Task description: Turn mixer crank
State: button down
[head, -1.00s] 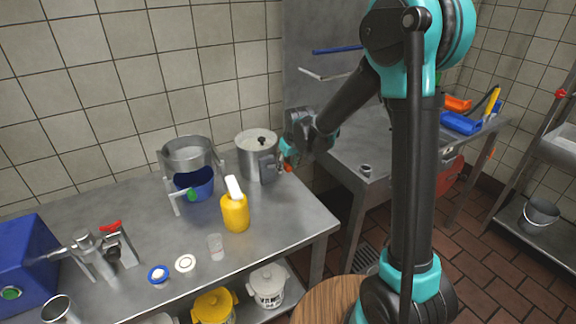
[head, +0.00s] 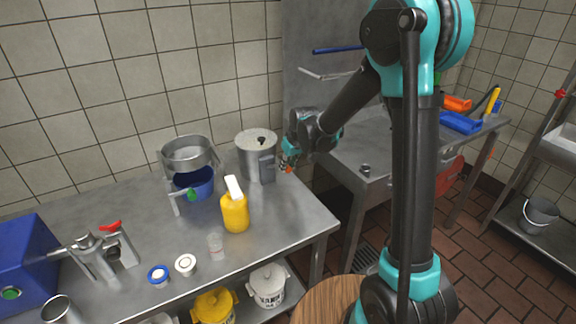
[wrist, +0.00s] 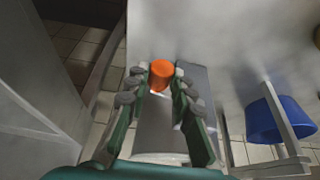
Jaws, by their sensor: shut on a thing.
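The mixer is a steel drum (head: 257,160) with a lid and a grey box on its side, standing at the back right of the steel table. It also shows in the wrist view (wrist: 158,135), below the fingers. The crank's orange knob (wrist: 161,72) lies between my two fingers in the wrist view. My gripper (wrist: 160,82) is shut on this knob. In the head view my gripper (head: 289,163) is at the drum's right side, and the knob is mostly hidden there. The crank arm's exact angle is unclear.
A steel stand with a pot (head: 188,156) and a blue bowl (head: 200,184) are left of the mixer. A yellow bottle (head: 235,212) stands in front of it. A second steel table (head: 345,170) is close behind my gripper on the right. The front right of the mixer's table is clear.

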aim_at(287, 172)
jog(key=shift+w+d+f+m+g+y, duration=0.1)
jog(key=shift+f+m+g+y, duration=0.2)
jog(key=shift+f+g+y, duration=1)
jog(key=shift+y, duration=0.6)
jog(key=shift+s+a+f+m+g+y, duration=0.1)
jog(key=shift+a+f+m+g+y, duration=0.2)
jog(key=shift+y, duration=0.25)
jog(key=shift+s+a+f+m+g+y, duration=0.1)
jog(key=shift+f+m+g+y, duration=0.1)
jog(key=shift+f+y, duration=0.25)
jog(key=shift+s+a+f+m+g+y, duration=0.2)
jog(key=shift+g+y, duration=0.15)
jog(key=shift+y, duration=0.25)
jog(key=shift+s+a+f+m+g+y, duration=0.1)
jog(key=shift+a+f+g+y, duration=0.1)
jog(key=shift+g+y, duration=0.3)
jog(key=c, duration=1.3)
grip_release()
